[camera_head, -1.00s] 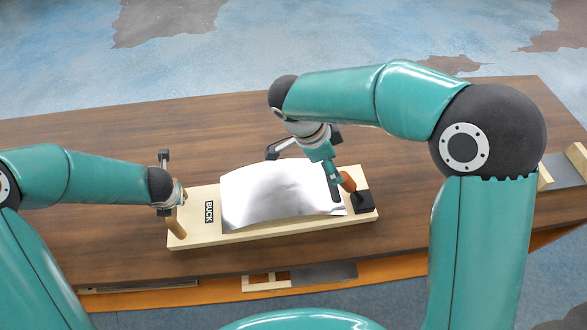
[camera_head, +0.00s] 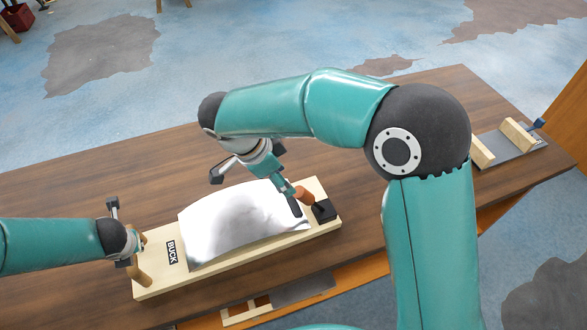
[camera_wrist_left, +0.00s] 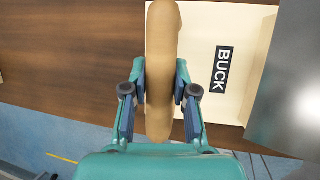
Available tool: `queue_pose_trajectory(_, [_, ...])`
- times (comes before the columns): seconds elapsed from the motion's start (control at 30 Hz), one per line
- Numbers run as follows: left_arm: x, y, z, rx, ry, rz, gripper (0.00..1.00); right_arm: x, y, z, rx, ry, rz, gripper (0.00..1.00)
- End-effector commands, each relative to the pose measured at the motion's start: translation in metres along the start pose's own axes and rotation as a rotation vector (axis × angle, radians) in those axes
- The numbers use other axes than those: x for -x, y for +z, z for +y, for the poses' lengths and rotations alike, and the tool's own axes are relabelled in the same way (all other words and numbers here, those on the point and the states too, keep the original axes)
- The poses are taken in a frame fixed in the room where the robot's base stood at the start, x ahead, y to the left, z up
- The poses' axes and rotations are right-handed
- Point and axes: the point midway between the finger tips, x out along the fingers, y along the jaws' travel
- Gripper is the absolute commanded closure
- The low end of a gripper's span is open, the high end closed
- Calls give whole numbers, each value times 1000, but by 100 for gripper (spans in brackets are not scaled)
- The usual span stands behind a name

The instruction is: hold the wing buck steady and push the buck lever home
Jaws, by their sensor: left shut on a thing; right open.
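The wing buck (camera_head: 150,285) is a pale board lying on the dark table, with a black BUCK label (camera_head: 171,252) and a curved shiny metal sheet (camera_head: 240,225) on top. My left gripper (camera_wrist_left: 160,105) is shut on the upright wooden handle (camera_wrist_left: 162,55) at the board's left end. The buck lever (camera_head: 304,195) has an orange-brown grip and leans beside a black block (camera_head: 325,211) at the board's right end. My right gripper (camera_head: 291,196) is open at the lever's left side, over the sheet's edge; whether it touches the lever I cannot tell.
The brown table (camera_head: 80,195) is clear behind the buck. At its far right lies a grey plate with wooden blocks (camera_head: 517,135) and a blue part. A wooden frame (camera_head: 240,314) shows below the front edge. My right arm arches above the table.

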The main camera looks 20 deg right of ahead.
Motion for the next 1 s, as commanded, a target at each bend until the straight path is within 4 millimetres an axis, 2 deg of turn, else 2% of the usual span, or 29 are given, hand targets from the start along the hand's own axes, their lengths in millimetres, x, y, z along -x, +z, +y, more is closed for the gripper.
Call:
queue_pose_trajectory(0.27, [0,1,2,2,4,-2,100,0,0,0,0,0,0,41])
queue_pose_trajectory(0.3, [0,1,2,2,4,-2,69,0,0,0,0,0,0,41])
queue_pose_trajectory(0.47, [0,1,1,2,2,-1,43,0,0,0,0,0,0,41])
queue_pose_trajectory(0.8, [2,0,0,0,1,-1,43,0,0,0,0,0,0,41])
queue_pose_trajectory(1.0, [21,2,0,1,1,-5,43,0,0,0,0,0,0,41])
